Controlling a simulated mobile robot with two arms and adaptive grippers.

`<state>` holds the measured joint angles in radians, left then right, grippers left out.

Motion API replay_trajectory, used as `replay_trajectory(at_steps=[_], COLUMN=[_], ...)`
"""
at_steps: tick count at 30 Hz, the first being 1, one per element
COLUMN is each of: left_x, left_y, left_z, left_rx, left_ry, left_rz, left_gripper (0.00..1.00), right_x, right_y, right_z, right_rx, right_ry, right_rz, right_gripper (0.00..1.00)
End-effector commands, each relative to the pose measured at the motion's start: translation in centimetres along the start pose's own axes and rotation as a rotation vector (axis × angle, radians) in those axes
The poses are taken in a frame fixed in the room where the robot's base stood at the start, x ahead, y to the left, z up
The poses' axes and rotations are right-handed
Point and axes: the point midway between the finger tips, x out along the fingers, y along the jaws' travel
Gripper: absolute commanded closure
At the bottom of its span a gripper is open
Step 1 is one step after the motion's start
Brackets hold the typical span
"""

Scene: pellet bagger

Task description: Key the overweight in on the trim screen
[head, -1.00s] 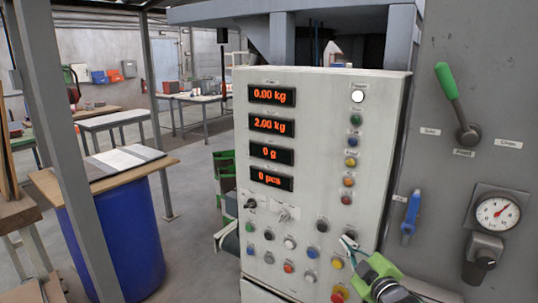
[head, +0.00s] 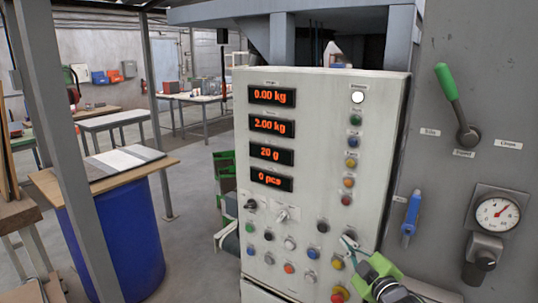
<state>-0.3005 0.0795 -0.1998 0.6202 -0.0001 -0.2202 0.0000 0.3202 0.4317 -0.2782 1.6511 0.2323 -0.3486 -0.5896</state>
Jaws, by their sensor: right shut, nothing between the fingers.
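The pale control cabinet (head: 225,92) stands in the middle of the head view. Its red displays read 0.00 kg, 2.00 kg, 20 g on the third screen (head: 271,154), and 0 pcs. Several coloured push buttons and two selector switches (head: 281,214) sit below the displays. My right gripper (head: 349,244) is shut and empty at the cabinet's lower right. Its tips are at the panel beside a dark button (head: 323,226) and above a yellow button (head: 337,263); I cannot tell whether they touch a button. The print on the labels is too small to read. My left gripper is not in view.
A grey machine wall at right carries a green-handled lever (head: 448,82), a blue tool (head: 411,214) and a dial gauge (head: 497,213). A red button (head: 340,293) is just below my right gripper. A blue drum (head: 125,240) with a board on top stands at left.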

Motion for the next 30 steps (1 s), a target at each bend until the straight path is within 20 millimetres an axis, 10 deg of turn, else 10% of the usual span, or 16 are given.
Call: replay_trajectory(at_steps=[30], left_x=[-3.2], left_y=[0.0], left_z=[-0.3], left_rx=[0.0], left_ry=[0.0], left_rz=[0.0], left_gripper=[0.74], right_x=[-4.0], right_y=[-2.9], right_z=[-3.0], right_rx=[0.002], right_ry=[0.001], right_rz=[-0.002], right_gripper=[1.0])
